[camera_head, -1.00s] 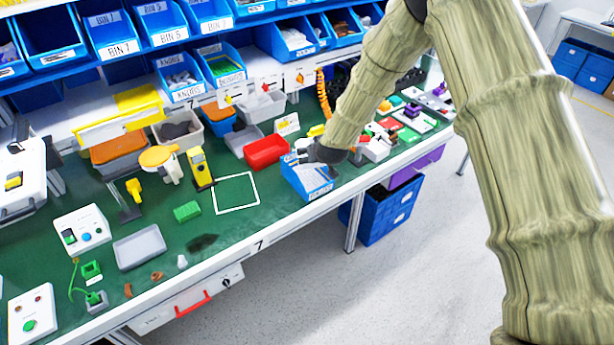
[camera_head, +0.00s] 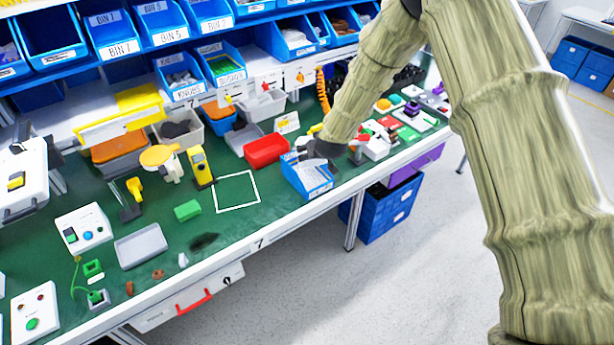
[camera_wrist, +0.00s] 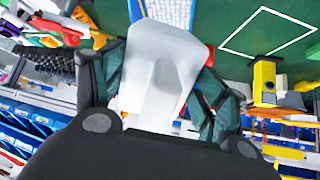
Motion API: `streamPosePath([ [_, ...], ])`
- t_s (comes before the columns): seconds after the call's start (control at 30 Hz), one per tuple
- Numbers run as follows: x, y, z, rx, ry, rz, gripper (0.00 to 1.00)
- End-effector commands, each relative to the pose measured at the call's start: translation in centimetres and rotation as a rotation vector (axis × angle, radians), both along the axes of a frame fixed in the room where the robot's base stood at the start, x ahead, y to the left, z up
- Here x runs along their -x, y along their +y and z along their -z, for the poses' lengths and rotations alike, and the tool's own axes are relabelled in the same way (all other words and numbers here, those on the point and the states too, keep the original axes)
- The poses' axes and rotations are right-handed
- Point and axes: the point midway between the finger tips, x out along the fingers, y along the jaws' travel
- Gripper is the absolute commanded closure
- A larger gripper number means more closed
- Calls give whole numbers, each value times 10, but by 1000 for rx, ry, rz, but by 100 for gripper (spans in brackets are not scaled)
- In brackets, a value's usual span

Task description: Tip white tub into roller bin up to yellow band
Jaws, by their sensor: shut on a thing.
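My gripper (camera_head: 314,152) is over the back of a small open blue bin (camera_head: 308,188) near the bench's front edge. In the wrist view my gripper (camera_wrist: 158,75) is shut on the white tub (camera_wrist: 165,48), with a dark finger on either side of it. The tub appears tilted, and its inside and contents cannot be made out. The blue bin also shows in the wrist view (camera_wrist: 168,10), just beyond the tub, with a pale grid-like surface. I cannot make out a yellow band on the bin, or its fill level.
A red bin (camera_head: 267,151) stands close to the left of the blue bin. A white square outline (camera_head: 237,209) on the green bench is empty. A yellow device (camera_head: 200,167) stands beyond it. Several labelled blue bins (camera_head: 118,45) line the rack behind.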

Motion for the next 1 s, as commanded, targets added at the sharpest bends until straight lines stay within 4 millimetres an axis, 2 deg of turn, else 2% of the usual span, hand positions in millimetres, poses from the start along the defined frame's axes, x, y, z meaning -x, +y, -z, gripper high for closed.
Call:
streamPosePath([
  [1.0, -6, 1, -12, 23, 82, 0, 51],
])
